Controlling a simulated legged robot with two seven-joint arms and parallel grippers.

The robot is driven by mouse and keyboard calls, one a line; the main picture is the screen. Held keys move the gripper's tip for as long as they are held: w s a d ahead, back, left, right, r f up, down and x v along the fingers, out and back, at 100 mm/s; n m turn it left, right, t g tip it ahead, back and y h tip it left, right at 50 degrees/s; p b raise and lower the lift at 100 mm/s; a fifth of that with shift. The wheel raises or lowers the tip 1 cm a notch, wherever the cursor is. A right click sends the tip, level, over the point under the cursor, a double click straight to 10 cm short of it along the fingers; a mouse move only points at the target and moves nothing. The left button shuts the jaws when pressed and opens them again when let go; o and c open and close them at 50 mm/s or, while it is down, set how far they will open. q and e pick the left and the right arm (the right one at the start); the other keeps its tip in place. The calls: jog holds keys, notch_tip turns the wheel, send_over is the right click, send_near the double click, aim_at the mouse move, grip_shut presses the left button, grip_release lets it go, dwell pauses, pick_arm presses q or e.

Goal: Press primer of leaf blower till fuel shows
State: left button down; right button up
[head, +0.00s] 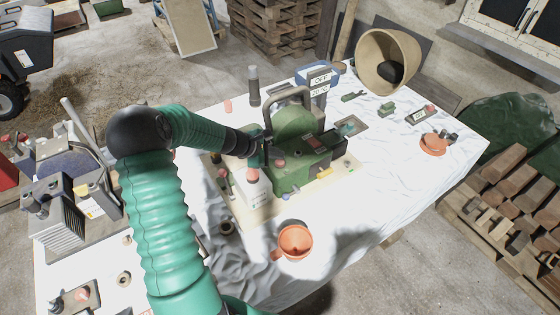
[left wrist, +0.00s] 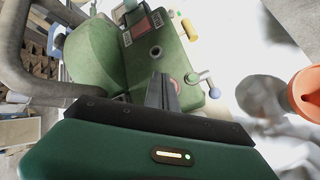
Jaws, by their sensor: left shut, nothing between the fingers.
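The green leaf blower (head: 297,176) stands on a board on the white-covered table, with a grey loop handle (head: 290,92). A small reddish button, which looks like the primer (head: 281,162), sits on its near side. My left gripper (head: 262,158) is at that side of the blower. In the left wrist view its shut, empty fingertips (left wrist: 160,82) are over the green body (left wrist: 125,60), with a reddish round primer (left wrist: 173,84) right beside and partly behind them. I cannot tell whether they touch it. No fuel can be made out. My right gripper is not in view.
An orange funnel-like cup (head: 295,241) stands near the table's front edge. A white bottle with a reddish cap (head: 254,188) is close to the gripper. A tan bucket (head: 388,62) lies at the back, and small parts are at the right. The cloth right of the cup is clear.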

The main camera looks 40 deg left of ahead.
aim_at(277, 161)
pick_arm(q)
jog(key=shift+r+p, duration=2)
jog(key=shift+r, duration=0.6)
jog(key=shift+f, duration=0.1)
dwell(0.5)
jog(key=b, duration=0.6)
jog(key=shift+w+a, duration=0.3)
jog(key=r+b, duration=0.3)
jog(key=shift+s+d+r, duration=0.25)
jog(key=shift+d+r, duration=0.1)
jog(key=shift+r, duration=0.05)
